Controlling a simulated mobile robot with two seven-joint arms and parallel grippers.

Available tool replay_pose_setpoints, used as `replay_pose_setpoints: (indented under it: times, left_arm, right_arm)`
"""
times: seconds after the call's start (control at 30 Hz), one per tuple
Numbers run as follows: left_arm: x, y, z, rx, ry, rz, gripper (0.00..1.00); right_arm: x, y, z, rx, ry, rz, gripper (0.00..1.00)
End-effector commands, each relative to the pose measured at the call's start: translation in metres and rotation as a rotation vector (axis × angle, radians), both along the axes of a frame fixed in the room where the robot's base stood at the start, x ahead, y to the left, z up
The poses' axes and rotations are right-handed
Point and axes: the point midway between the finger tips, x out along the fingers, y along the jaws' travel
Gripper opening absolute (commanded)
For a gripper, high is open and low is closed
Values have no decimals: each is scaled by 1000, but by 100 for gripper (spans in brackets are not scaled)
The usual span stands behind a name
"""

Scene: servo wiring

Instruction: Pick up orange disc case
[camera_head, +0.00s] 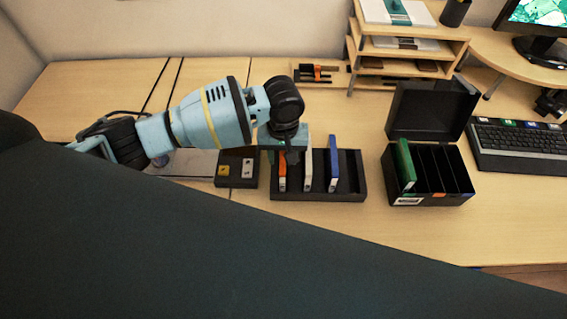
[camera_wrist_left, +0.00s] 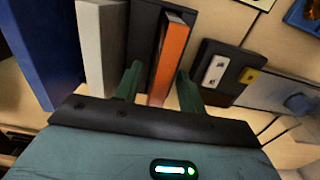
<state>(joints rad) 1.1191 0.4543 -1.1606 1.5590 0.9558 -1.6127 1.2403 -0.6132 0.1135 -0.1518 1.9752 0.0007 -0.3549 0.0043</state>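The orange disc case (camera_head: 282,172) stands upright in the left part of a black slotted rack (camera_head: 318,195). It also shows in the left wrist view (camera_wrist_left: 172,58). My left gripper (camera_head: 283,153) is over the rack at the orange case. In the left wrist view its two green fingers (camera_wrist_left: 160,72) are open, one on each side of the case, with a gap visible on the left side. The gripper hides the upper part of the case in the head view. My right gripper is not in view.
A white case (camera_head: 307,165) and a blue case (camera_head: 333,165) stand to the right in the rack. A small black block (camera_head: 236,168) sits to its left. An open black box (camera_head: 430,190) holding a green case (camera_head: 405,163) stands to the right, beside a keyboard (camera_head: 520,140).

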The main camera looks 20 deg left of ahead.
Motion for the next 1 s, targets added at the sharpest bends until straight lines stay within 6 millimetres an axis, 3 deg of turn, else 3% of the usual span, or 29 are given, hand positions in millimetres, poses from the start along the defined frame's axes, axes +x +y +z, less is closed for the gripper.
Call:
replay_pose_setpoints:
  times: [0.2,0.5,0.83,1.0]
  left_arm:
    - [1,0,0,1,-2,0,40]
    - [1,0,0,1,-2,0,1]
    - [1,0,2,0,-2,0,0]
    - [1,0,21,-2,-6,0,0]
  right_arm:
    - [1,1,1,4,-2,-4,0]
    - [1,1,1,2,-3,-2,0]
    - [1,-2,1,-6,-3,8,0]
    - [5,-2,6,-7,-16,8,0]
